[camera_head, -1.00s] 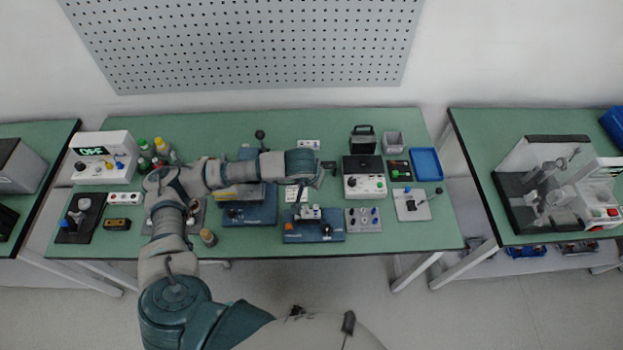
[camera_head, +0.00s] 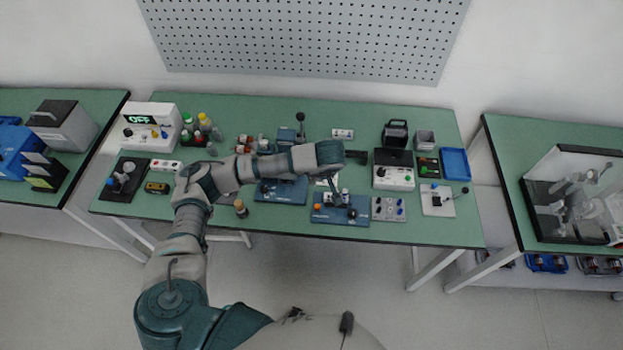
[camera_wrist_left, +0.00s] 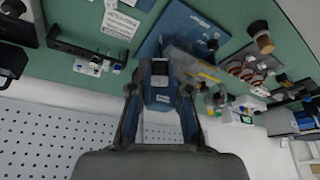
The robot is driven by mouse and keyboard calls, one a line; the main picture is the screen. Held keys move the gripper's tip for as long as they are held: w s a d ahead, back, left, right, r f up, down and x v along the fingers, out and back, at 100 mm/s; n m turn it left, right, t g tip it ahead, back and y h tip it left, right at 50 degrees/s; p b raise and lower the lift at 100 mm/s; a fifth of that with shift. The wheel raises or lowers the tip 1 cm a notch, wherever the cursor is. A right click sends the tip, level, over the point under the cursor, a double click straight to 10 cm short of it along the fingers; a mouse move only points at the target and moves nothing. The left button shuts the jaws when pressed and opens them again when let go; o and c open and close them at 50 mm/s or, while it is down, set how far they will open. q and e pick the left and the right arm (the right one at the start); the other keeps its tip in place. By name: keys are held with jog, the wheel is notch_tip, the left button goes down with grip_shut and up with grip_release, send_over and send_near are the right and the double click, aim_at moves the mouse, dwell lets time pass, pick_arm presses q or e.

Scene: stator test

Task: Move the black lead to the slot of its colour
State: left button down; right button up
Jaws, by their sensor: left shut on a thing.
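My left gripper (camera_head: 337,190) reaches over the table, above or just behind the right-hand blue board (camera_head: 325,217). That board carries a small pale fixture, an orange knob (camera_head: 317,207) and a small black part (camera_head: 352,212). I cannot tell whether this black part is the black lead, nor pick out the slots. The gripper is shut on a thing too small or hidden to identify. My right gripper is not in view.
A white control box (camera_head: 393,178), a grey plate with knobs (camera_head: 388,209) and a blue tray (camera_head: 455,163) stand to the right. Another blue board (camera_head: 280,192) lies left of the gripper. A box reading OFF (camera_head: 150,128) stands at the far left.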

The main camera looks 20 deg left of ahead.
pick_arm(q)
jog(key=shift+w+d+f+m+g+h+p, duration=0.5)
jog(key=shift+w+f+m+h, duration=0.8)
jog(key=shift+m, duration=2.65)
jog(key=shift+w+d+f+m+g+h+p, duration=0.15)
jog(key=shift+w+f+m+h+p, duration=0.5)
jog(key=shift+f+m, duration=2.25)
jog(key=shift+w+d+f+m+g+h+p, duration=0.5)
jog(key=shift+m+h, duration=0.85)
jog(key=shift+m, duration=3.6)
jog(key=shift+w+a+r+t+p, duration=0.15)
jog(key=shift+w+a+t+p, duration=0.1)
jog(key=shift+p, duration=0.35)
jog(key=shift+s+f, duration=0.1)
jog(key=shift+f, duration=0.3)
